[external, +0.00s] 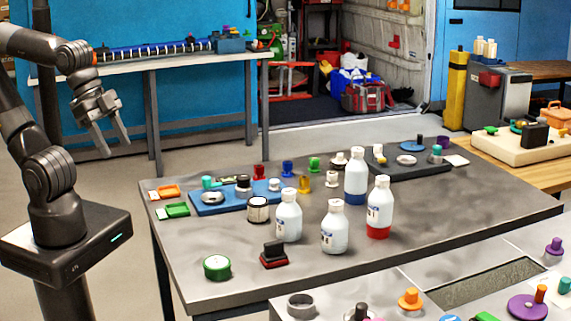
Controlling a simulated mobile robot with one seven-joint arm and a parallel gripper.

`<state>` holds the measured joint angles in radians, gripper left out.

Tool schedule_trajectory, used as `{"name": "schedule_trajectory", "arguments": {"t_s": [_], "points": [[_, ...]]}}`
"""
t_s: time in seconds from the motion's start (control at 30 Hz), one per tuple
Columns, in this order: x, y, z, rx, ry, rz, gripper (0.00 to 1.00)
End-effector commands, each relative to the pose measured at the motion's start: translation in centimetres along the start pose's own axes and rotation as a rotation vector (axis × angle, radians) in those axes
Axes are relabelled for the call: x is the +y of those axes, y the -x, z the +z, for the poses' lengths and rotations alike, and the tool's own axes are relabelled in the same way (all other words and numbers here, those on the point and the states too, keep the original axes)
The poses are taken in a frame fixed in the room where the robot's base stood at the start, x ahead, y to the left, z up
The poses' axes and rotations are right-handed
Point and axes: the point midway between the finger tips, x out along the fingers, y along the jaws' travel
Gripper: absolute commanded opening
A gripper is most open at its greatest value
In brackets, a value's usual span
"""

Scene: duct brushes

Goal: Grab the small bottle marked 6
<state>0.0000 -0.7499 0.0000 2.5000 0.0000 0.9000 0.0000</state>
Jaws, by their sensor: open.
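Several white bottles stand upright on the grey table, in its middle. One is plain white (289,217) at the left. Another plain white bottle (334,229) is nearer the front. One bottle with a blue base (356,178) is at the back, and one with a red base (379,209) is at the right. Their labels are too small to read, so I cannot tell which is marked 6. My gripper (116,149) is open and empty, pointing down in the air at the upper left, well apart from the bottles.
A blue tray (218,206) and a dark tray (420,168) hold small parts. Several coloured knobs stand behind.

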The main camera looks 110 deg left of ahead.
Motion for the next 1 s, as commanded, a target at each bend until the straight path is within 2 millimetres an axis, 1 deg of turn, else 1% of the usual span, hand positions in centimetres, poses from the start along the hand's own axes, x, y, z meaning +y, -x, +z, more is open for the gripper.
{"name": "schedule_trajectory", "arguments": {"t_s": [0.37, 0.47, 0.67, 0.73, 0.77, 0.87, 0.97, 1.0], "points": [[0.0, 0.0, 0.0, 0.000, 0.000, 0.000, 0.53], [0.0, 0.0, 0.0, 0.000, 0.000, 0.000, 0.59], [0.0, 0.0, 0.0, 0.000, 0.000, 0.000, 0.59], [-0.1, 0.0, -0.4, -0.001, 0.000, -0.001, 0.59], [-0.1, 0.0, -0.7, -0.002, 0.001, -0.002, 0.59], [-0.5, -0.2, -2.4, -0.011, 0.001, -0.006, 0.59], [-1.3, -0.6, -5.2, -0.022, 0.000, -0.010, 0.59], [-1.7, -0.9, -6.5, -0.026, 0.000, -0.012, 0.59]]}}
